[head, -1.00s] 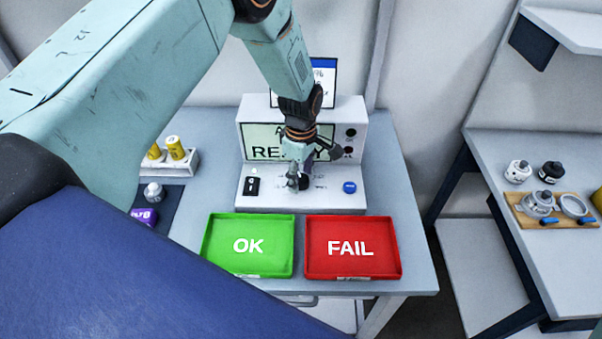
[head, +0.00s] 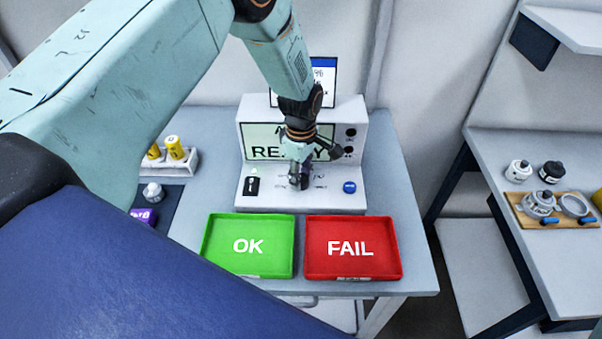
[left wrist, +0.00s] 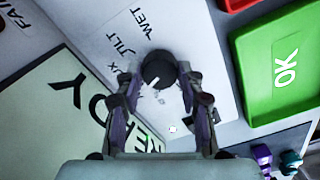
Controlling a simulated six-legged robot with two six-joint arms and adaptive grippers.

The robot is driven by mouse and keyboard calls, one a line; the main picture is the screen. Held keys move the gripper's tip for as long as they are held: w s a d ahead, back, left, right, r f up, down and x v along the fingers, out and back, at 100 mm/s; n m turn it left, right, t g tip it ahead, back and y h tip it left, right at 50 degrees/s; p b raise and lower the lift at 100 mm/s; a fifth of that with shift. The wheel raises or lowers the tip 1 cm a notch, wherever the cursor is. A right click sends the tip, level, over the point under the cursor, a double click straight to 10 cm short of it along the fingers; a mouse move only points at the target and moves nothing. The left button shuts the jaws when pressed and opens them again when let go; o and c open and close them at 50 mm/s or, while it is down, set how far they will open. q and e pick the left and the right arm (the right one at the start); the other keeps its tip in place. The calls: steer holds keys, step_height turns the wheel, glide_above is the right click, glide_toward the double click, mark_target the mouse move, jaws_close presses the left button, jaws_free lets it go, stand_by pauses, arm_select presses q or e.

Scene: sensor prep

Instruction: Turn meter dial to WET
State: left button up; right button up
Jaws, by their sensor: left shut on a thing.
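The meter (head: 252,202) is a white box on the table, with a lit screen (head: 262,143) reading "READY" partly behind my arm. Its black round dial (left wrist: 158,66) shows in the left wrist view, between my fingers. The dial's white mark points to the lower left there, not at the printed "WET" label (left wrist: 143,20), which is above and left of the dial. My left gripper (head: 298,181) reaches down onto the meter's front panel and is shut on the dial, one finger on each side. In the head view the gripper hides the dial. My right gripper is not in view.
A green OK tray (head: 248,272) and a red FAIL tray (head: 352,271) lie in front of the meter. A blue button (head: 349,187) and a black switch (head: 251,186) flank the dial. A holder with yellow cylinders (head: 175,148) stands left. Another bench (head: 545,260) is at right.

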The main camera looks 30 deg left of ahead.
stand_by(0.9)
arm_select(q)
steer(key=o, duration=1.2)
steer(key=shift+c, duration=0.2)
steer(key=shift+r, duration=0.1)
step_height(320, 180, up, 12)
